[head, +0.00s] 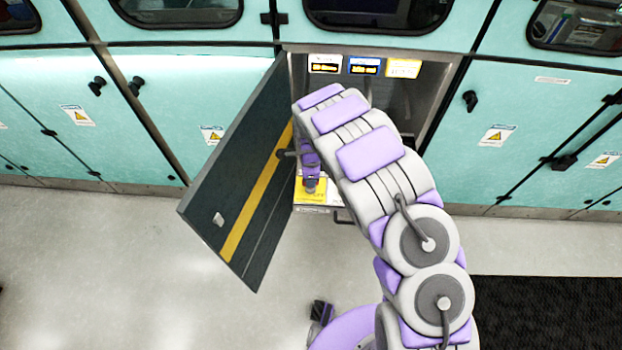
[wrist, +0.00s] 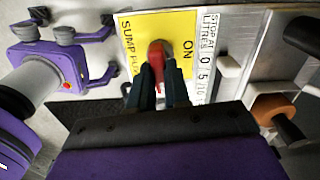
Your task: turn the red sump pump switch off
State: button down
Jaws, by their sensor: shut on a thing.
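The red sump pump switch (wrist: 157,60) is in the wrist view, mounted on a yellow plate (wrist: 135,22) lettered "SUMP PUMP" and "ON". "ON" stands to the right of the switch in that view. My gripper (wrist: 165,84) has its two dark fingers on either side of the red handle and is shut on it. The fingers hide part of the handle. In the head view the yellow plate (head: 312,197) shows low in the open cabinet, below my purple wrist parts; the red switch cannot be made out there.
The dark cabinet door (head: 235,180) with a yellow stripe stands open left of my arm. A white counter strip (wrist: 207,60) marked "STOP AT LITRES" lies beside the plate, near an orange-brown knob (wrist: 275,108). Teal cabinets line the wall; the grey floor in front is clear.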

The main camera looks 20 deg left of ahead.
jog(key=shift+a+m, duration=0.15)
jog(key=shift+m, duration=0.35)
jog(key=shift+w+r, duration=0.1)
jog(key=c, duration=1.1)
grip_release()
jog(key=shift+a, duration=0.1)
jog(key=shift+r, duration=0.35)
notch_tip(320, 180, up, 16)
jog(key=p, duration=0.3)
jog(key=shift+r, duration=0.2)
